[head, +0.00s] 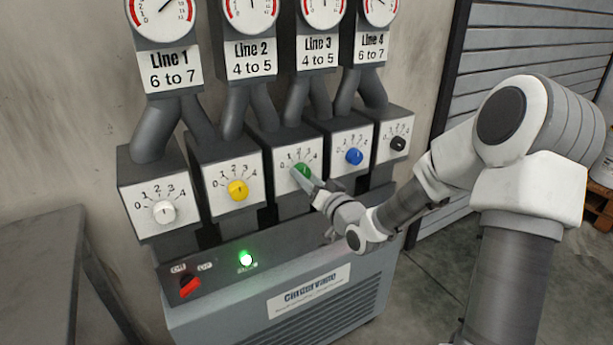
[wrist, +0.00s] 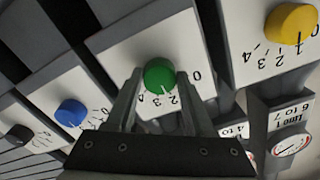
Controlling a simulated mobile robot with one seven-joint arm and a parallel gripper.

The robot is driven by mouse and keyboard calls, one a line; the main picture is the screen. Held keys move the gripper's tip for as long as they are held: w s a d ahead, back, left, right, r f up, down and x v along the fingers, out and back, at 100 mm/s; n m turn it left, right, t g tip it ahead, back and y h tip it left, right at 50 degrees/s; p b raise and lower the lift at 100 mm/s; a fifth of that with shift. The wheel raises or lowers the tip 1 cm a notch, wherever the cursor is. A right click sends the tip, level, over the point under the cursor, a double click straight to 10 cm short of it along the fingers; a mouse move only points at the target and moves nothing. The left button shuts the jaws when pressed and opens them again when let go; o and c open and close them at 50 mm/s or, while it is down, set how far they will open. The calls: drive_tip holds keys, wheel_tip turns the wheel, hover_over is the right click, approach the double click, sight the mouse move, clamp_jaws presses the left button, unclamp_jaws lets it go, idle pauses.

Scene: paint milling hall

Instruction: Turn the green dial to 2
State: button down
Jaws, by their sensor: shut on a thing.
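The green dial (head: 302,171) sits on the white scale plate of the third box from the left, marked 0 to 4. In the wrist view the green dial (wrist: 159,75) is seen close up and the plate is upside down. My gripper (head: 309,180) is shut on it, with one finger at each side of the knob, as the wrist view (wrist: 159,80) also shows. A small pale mark on the knob's edge faces the numbers around 2 and 3; I cannot tell its exact setting. The 1 is hidden by a finger.
A white dial (head: 164,212) and a yellow dial (head: 238,190) are to the left, a blue dial (head: 354,156) and a black dial (head: 398,143) to the right. Gauges stand above. Below are a red switch (head: 190,286) and a lit green lamp (head: 246,259).

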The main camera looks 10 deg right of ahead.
idle(0.3)
drive_tip(key=shift+c, duration=1.4)
unclamp_jaws()
drive_tip(key=p+v, duration=1.2)
drive_tip(key=v, duration=0.5)
drive_tip(key=shift+s+p, duration=0.15)
drive_tip(key=shift+p, duration=0.15)
drive_tip(key=shift+r, duration=0.1)
